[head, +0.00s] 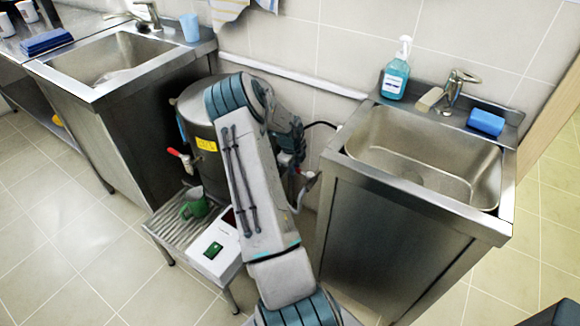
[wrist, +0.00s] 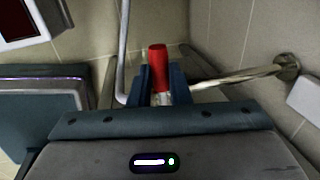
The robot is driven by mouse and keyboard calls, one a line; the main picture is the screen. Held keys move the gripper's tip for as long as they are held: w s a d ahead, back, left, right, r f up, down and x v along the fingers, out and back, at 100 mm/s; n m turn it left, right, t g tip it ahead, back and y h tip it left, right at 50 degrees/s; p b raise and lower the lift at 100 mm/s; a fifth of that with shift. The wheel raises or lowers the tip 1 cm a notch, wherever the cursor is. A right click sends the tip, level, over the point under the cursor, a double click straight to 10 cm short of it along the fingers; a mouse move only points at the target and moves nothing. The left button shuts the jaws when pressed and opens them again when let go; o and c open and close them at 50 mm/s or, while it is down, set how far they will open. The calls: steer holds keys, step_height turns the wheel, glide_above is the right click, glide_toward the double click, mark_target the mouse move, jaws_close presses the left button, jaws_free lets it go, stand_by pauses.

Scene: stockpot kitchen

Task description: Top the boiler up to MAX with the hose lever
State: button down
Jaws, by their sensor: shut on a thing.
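The steel boiler (head: 195,125) stands between the two sink units in the head view, with a yellow label and a red-handled tap (head: 180,154) on its front. My arm covers its right side; I see no level gauge or MAX mark. The red hose lever (wrist: 158,54) stands upright in the wrist view, with a metal pipe or hose running right from its base to the wall. My gripper (wrist: 161,75) is shut on the lever, a finger on each side. My arm hides this grip in the head view.
A green mug (head: 194,204) stands on the slatted drip tray (head: 168,229) below the tap. A white control box (head: 213,256) with a green switch is beside it. The right sink unit (head: 395,235) is close to my arm. Open floor lies at the left front.

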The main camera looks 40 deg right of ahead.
steer(key=shift+s+d, duration=0.1)
steer(key=shift+s, duration=0.05)
steer(key=c, duration=1.4)
jaws_free()
steer(key=shift+o, duration=0.2)
steer(key=shift+r, duration=0.2)
step_height(320, 180, up, 13)
steer(key=a+p, duration=0.1)
steer(key=a, duration=0.1)
steer(key=shift+s+a+p, duration=0.25)
steer(key=shift+a+p, duration=0.1)
